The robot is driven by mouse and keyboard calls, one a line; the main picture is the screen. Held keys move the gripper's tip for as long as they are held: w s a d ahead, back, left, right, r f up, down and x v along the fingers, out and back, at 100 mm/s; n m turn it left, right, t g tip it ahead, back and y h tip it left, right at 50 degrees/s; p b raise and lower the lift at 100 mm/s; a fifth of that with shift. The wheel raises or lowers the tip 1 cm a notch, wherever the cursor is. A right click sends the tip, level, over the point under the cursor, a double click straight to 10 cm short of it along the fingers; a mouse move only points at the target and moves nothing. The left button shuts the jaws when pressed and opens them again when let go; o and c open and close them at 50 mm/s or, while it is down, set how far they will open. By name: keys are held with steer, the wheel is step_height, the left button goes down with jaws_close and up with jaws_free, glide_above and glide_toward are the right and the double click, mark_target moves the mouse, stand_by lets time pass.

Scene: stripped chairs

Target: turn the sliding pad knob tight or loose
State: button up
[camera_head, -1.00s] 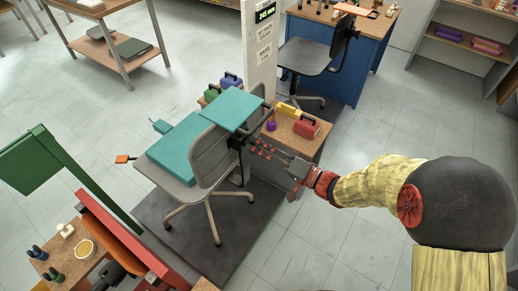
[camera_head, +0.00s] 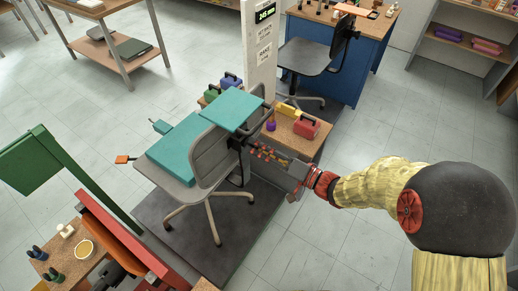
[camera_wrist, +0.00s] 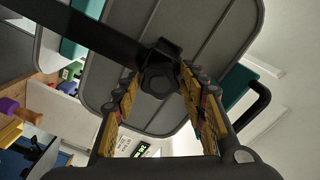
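A black round knob (camera_wrist: 158,78) shows in the wrist view on a dark bracket, against the grey back panel (camera_wrist: 215,40). I cannot tell whether it is tight or loose. My gripper (camera_head: 262,151) reaches from the right toward the back of the chair. In the wrist view my gripper (camera_wrist: 160,88) is open, with its yellow-padded fingers on either side of the knob. Whether they touch it is unclear.
A low cork-topped table (camera_head: 307,142) with a red toolbox (camera_head: 306,126) and a purple item (camera_head: 271,126) stands just behind my gripper. A white post (camera_head: 260,50) rises beyond the chair. The chair stands on a dark mat (camera_head: 190,242). Floor at the lower right is free.

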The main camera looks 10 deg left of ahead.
steer(key=shift+o, duration=1.4)
steer(key=v, duration=1.2)
